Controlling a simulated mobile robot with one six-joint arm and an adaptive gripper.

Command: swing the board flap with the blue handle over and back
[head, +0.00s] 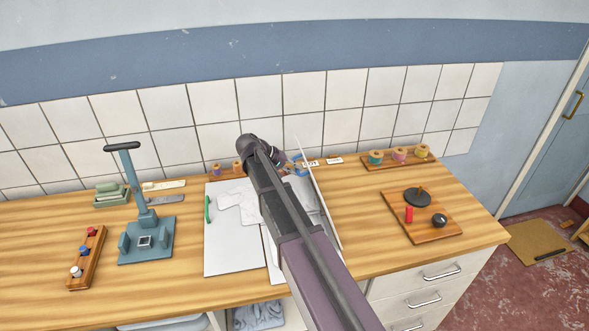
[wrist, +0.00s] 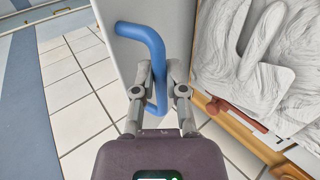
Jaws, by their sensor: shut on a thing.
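The blue handle (wrist: 146,38) is a bent bar on a pale board flap (wrist: 118,50) in the wrist view. My gripper (wrist: 158,95) is shut on the handle's lower part. In the head view the flap (head: 322,205) stands raised, seen nearly edge-on, at the right side of the white folding board (head: 222,255). A little of the blue handle (head: 298,157) shows there beside my gripper, and my arm hides much of the board's middle. A crumpled white cloth (wrist: 235,40) lies beside the flap, with a red-brown handle (wrist: 236,113) below it.
A green handle (head: 208,208) sits on the board's left panel. A teal press (head: 146,240) and a rack of knobs (head: 86,258) stand to the left. A wooden panel with a red grip and black knobs (head: 440,237) lies right. Spools (head: 400,154) stand at the back.

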